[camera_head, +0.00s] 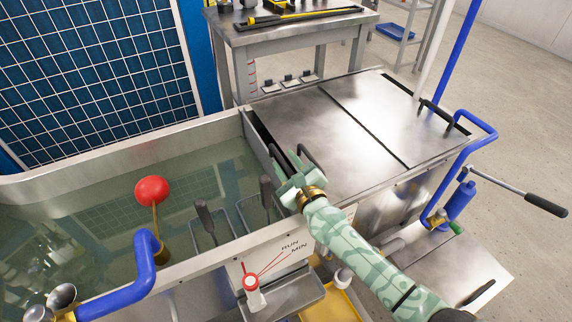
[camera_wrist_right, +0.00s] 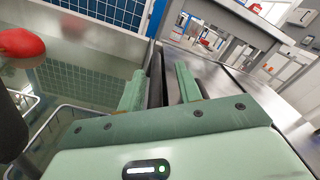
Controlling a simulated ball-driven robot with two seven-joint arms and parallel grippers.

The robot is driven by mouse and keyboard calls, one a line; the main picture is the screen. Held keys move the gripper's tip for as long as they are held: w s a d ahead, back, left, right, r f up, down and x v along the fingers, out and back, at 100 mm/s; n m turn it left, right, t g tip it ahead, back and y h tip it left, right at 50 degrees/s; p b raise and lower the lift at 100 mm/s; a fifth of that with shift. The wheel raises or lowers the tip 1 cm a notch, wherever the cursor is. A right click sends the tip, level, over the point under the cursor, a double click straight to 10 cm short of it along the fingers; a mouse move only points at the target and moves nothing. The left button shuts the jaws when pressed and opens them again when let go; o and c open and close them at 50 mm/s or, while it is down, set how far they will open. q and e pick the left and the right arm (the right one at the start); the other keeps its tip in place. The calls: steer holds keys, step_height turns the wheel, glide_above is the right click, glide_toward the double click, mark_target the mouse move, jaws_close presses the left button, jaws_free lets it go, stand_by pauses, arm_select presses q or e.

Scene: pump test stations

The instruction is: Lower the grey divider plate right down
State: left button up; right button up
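The grey divider plate (camera_head: 266,138) appears as a narrow dark edge along the tank's right end, beside the metal deck. A black loop handle (camera_head: 311,157) stands at my right gripper. My right gripper (camera_head: 293,168), green with a brass-coloured wrist ring, is over this edge. In the right wrist view, its two fingers (camera_wrist_right: 162,88) are apart, with the dark upright plate or handle (camera_wrist_right: 155,78) between them. A gap shows beside the right finger. The plate's lower part is hidden, so its height is unclear. My left gripper is in neither view.
The water tank (camera_head: 110,158) holds a red ball float (camera_head: 152,190) and wire baskets with dark handles (camera_head: 205,216). The metal deck (camera_head: 350,115) is mostly clear.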

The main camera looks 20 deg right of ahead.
steer(key=shift+s+f, duration=0.1)
